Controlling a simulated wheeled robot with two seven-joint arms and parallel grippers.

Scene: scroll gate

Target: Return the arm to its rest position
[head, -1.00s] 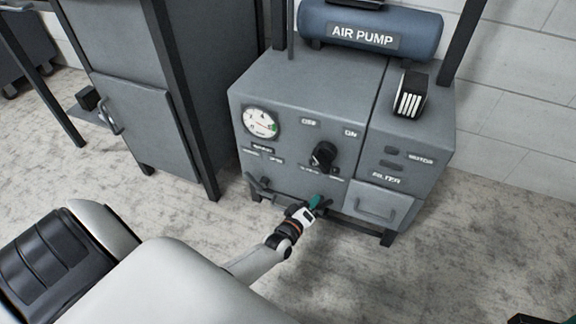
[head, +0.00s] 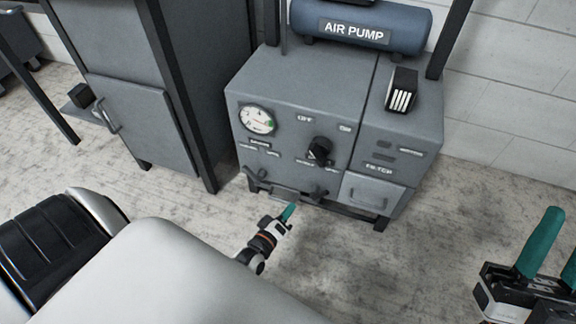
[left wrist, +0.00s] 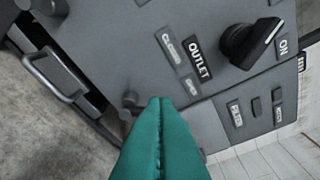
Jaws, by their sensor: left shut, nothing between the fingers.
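My left gripper (head: 289,212) hangs in front of the lower front of the grey air pump cabinet (head: 290,110). Its teal fingers are pressed together with nothing between them, and they also show in the left wrist view (left wrist: 161,120). In the head view a gap of floor seems to lie between it and the cabinet, though the depth is hard to judge. My right gripper (head: 560,245) is at the lower right edge, partly cut off, with its two teal fingers apart and empty.
The cabinet front carries a round gauge (head: 258,120), a black knob (head: 320,151) and small handles low down. A grey locker (head: 150,120) stands left. Floor between cabinet and right gripper is clear.

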